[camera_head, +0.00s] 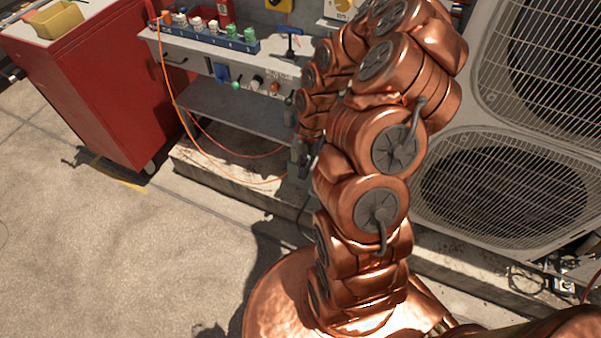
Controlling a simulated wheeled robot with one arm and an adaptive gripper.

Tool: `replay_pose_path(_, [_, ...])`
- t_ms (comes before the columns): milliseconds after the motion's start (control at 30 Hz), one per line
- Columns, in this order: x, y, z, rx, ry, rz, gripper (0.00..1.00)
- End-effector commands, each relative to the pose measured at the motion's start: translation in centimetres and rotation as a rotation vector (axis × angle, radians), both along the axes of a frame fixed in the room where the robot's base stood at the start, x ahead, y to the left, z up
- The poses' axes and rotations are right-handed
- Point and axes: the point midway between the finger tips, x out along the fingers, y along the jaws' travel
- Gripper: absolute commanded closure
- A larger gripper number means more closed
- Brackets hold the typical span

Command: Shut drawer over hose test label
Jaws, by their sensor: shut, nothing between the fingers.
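A grey metal workbench (188,109) stands at the back, left of my arm. Its front has a dark handle (175,61) at the left, and knobs, a blue socket and small reddish lettering (283,76) at the right. The lettering is too small to read, so I cannot tell which label marks the hose test drawer. My arm hides the bench's right end, and no drawer clearly stands open in what shows. My gripper (301,154) is partly visible as a dark shape at the arm's lower end, by the bench's right front. It is shut and empty.
A red cabinet (100,95) with a yellow bin (58,20) on top stands at the left. An orange hose (178,115) hangs before the bench. Condenser units with a fan grille (500,190) fill the right. The concrete floor (110,250) at front left is clear.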

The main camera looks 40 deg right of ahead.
Motion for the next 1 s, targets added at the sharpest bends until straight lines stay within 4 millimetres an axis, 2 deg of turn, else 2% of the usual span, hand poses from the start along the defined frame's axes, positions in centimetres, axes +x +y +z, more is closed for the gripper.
replay_pose_path(167, [0.4,-0.7,0.1,-0.001,0.001,-0.001,1.0])
replay_pose_path(667, [0.7,-1.1,-0.1,-0.002,-0.001,0.001,1.0])
replay_pose_path(1000, [2.9,-4.3,-0.2,-0.004,-0.006,0.0,1.0])
